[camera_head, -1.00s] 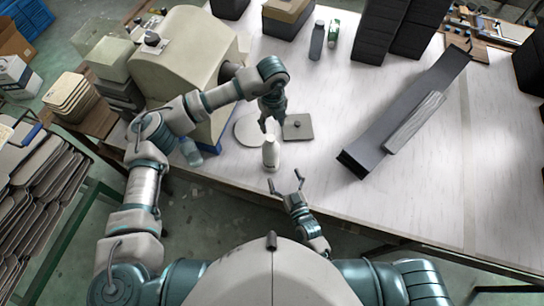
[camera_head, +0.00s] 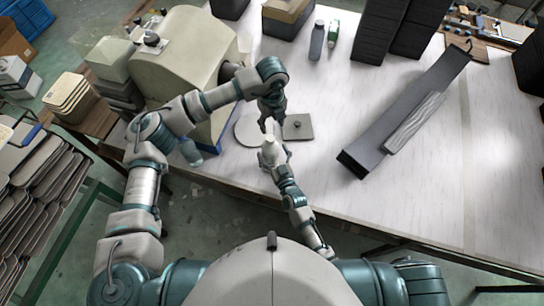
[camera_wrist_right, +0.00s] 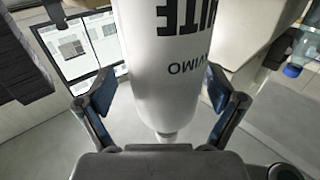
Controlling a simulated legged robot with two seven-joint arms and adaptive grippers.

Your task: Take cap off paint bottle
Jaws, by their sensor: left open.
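The white paint bottle (camera_head: 271,155) stands upright near the table's front edge. In the right wrist view the bottle (camera_wrist_right: 165,70) fills the middle, its lettering inverted and its narrow end at the bottom. My right gripper (camera_head: 273,163) reaches in from the front. Its two fingers (camera_wrist_right: 160,95) stand on either side of the bottle, with slim gaps showing beside it, so it looks open around it. My left gripper (camera_head: 268,125) is open and points down just above the bottle's top. The cap is too small to make out clearly in the head view.
A round pale disc (camera_head: 247,130) and a grey square plate with a knob (camera_head: 298,127) lie behind the bottle. A large beige machine (camera_head: 185,65) stands at left. A long dark tray panel (camera_head: 400,115) lies at right. The table between is clear.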

